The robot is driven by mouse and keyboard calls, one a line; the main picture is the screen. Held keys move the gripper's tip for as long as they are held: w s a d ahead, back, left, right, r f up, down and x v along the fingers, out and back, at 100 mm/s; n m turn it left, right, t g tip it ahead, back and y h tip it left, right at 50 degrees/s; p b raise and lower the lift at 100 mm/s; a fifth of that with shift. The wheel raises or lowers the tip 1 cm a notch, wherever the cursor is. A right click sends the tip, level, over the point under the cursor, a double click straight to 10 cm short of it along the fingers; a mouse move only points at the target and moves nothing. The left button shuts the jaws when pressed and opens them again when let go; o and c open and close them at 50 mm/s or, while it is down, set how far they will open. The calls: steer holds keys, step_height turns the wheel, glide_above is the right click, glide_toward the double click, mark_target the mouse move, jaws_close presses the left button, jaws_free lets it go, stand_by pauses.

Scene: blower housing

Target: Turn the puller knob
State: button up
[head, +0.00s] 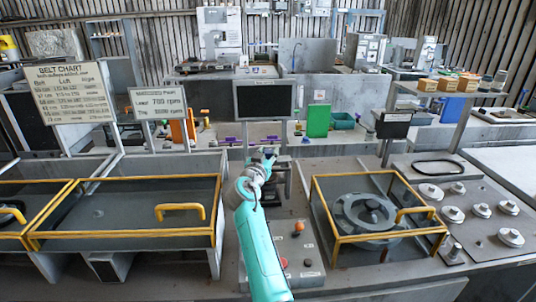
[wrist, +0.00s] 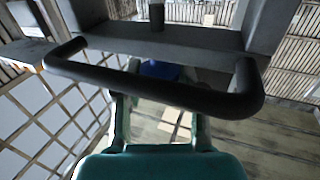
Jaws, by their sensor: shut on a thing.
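My gripper (head: 264,158) is at the end of my teal arm, at the grey puller stand (head: 282,178) in the middle of the head view. In the wrist view my gripper (wrist: 160,88) has its two teal fingers apart, one on each side of a blue part (wrist: 160,69) that looks like the puller knob. The fingers are shut on it. A black bar handle (wrist: 150,92) crosses in front of the fingers and hides much of them and the lower part of the knob. I cannot tell how far the knob is turned.
A grey beam (wrist: 165,37) lies close above the handle. In the head view, a black screen (head: 264,101) stands behind the gripper. A yellow-framed box (head: 125,238) stands left, and another with a round housing (head: 368,212) stands right. Red and orange buttons (head: 298,227) lie nearer.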

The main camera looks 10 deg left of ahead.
mark_target(267, 152)
steer(key=shift+f+m+h, duration=0.1)
steer(key=shift+m+h, duration=0.2)
steer(key=shift+h, duration=0.2)
steer(key=o, duration=1.1)
steer(key=shift+o, duration=0.2)
step_height(267, 152, up, 10)
steer(key=shift+r, duration=0.1)
